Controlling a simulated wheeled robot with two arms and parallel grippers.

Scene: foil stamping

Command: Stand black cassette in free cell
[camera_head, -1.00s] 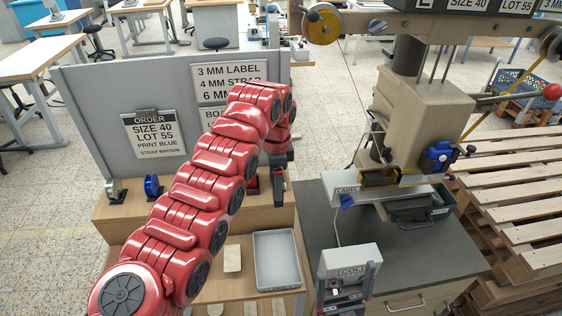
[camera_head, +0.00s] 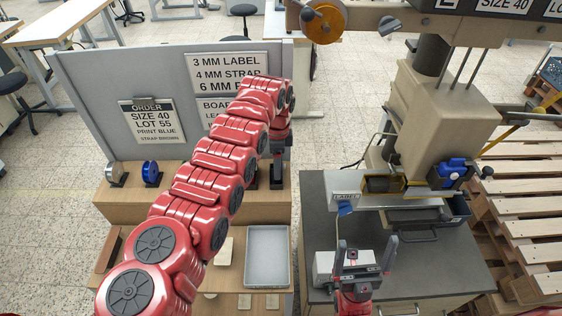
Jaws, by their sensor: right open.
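My left arm crosses the wooden bench, and my left gripper (camera_head: 277,174) points down at the shelf in front of the grey panel. Its fingers are small and partly hidden, so I cannot tell whether they are open or shut. A dark upright item (camera_head: 252,176) stands just left of it; I cannot tell whether it is the black cassette. A spool with a dark stand (camera_head: 115,173) and a blue spool (camera_head: 151,173) stand further left on the shelf. I cannot make out the free cell.
The stamping press (camera_head: 440,115) stands at the right, with a label plate (camera_head: 346,197) and dark tray (camera_head: 415,217) at its base. A grey tray (camera_head: 267,229) lies on the bench. Wooden pallets (camera_head: 525,190) are stacked far right.

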